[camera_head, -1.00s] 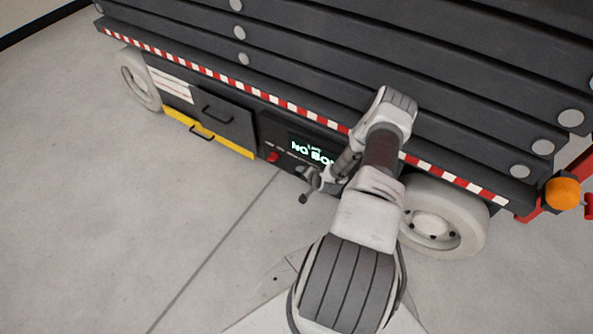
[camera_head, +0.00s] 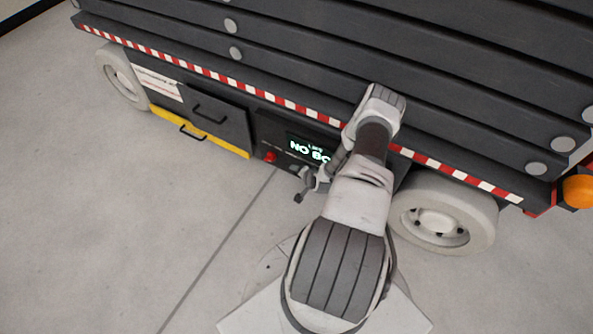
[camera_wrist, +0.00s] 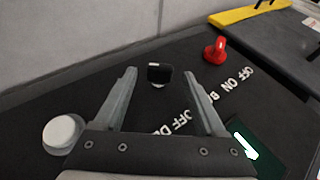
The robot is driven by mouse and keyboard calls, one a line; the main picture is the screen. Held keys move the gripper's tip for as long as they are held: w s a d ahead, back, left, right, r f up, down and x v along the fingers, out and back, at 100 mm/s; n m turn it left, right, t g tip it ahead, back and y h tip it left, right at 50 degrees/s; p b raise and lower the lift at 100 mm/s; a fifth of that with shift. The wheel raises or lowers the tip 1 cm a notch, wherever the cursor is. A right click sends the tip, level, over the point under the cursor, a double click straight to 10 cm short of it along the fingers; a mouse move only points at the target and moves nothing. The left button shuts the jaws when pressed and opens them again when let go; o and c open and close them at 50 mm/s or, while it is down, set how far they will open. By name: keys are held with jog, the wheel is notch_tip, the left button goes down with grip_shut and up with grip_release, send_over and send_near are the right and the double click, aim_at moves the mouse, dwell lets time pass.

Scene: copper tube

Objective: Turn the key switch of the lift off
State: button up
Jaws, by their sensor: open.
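The lift's control panel (camera_head: 274,133) is a dark face low on its side. In the wrist view, a small black key-like piece (camera_wrist: 159,74) stands up from the panel, beside white lettering that reads partly "OFF DE". My gripper (camera_wrist: 160,73) is open, with one finger on each side of the black piece in the picture. I cannot tell whether either finger touches it. A red switch (camera_wrist: 215,50) stands further off, beside "OFF ON" lettering; it also shows in the head view (camera_head: 269,156). In the head view my gripper (camera_head: 302,187) is at the panel, and my arm hides the panel's right part.
A white round knob (camera_wrist: 62,132) lies left of my gripper. A wheel (camera_head: 436,220) stands right of my arm. Grey floor (camera_head: 130,220) is clear at left.

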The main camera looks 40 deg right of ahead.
jog(key=shift+w+d+f, duration=0.1)
jog(key=shift+w+f, duration=0.15)
grip_shut()
dwell(0.4)
